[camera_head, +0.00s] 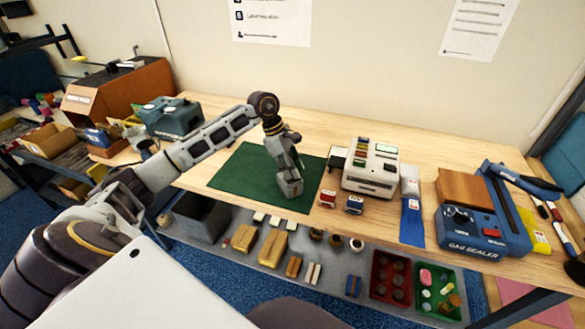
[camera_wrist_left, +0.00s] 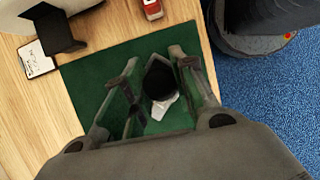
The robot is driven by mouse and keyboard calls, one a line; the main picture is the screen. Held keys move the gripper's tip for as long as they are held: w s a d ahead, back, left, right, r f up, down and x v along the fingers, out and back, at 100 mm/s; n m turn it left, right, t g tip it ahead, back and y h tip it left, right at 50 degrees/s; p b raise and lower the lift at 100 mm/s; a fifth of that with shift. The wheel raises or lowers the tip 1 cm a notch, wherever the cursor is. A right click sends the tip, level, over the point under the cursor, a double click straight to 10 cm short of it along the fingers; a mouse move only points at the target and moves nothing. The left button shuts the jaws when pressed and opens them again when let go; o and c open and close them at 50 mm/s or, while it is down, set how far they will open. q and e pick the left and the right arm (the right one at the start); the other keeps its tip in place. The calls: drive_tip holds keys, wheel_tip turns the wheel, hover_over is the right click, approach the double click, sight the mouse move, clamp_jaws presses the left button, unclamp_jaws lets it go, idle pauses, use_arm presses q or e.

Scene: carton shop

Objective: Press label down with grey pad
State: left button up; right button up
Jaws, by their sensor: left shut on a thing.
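My left gripper (camera_head: 290,187) is over the green mat (camera_head: 235,170), pointing down near the mat's front right. In the left wrist view its fingers (camera_wrist_left: 158,85) are around a small thing with a dark rounded top and a pale grey-white part (camera_wrist_left: 162,107). I take this for the grey pad; the fingers hide most of it, and I cannot tell whether it touches the mat. A small white card, perhaps a label (camera_wrist_left: 36,60), lies left of the mat in the wrist view, beside the pale machine (camera_head: 371,167). My right gripper is not in view.
A red stamp-like block (camera_head: 327,198) and a blue one (camera_head: 354,204) stand right of the mat. A blue strip (camera_head: 412,217) and a blue bag sealer (camera_head: 484,225) are further right. A teal machine (camera_head: 172,118) stands left. The mat's left part is clear.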

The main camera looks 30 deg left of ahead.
use_arm(q)
drive_tip(key=shift+f+b, duration=0.3)
drive_tip(key=shift+f, duration=0.1)
idle(0.6)
drive_tip(key=shift+w+a, duration=0.1)
drive_tip(key=shift+a, duration=0.05)
idle(0.3)
drive_tip(key=shift+w+a, duration=0.3)
drive_tip(key=shift+a, duration=0.2)
drive_tip(key=shift+a+b, duration=0.1)
drive_tip(key=shift+b, duration=0.2)
drive_tip(key=shift+w+a, duration=0.35)
drive_tip(key=shift+a, duration=0.2)
drive_tip(key=shift+r, duration=0.1)
idle(0.6)
wheel_tip(320, 180, up, 7)
drive_tip(key=p, duration=0.3)
idle(1.0)
drive_tip(key=shift+f, duration=0.25)
idle(0.4)
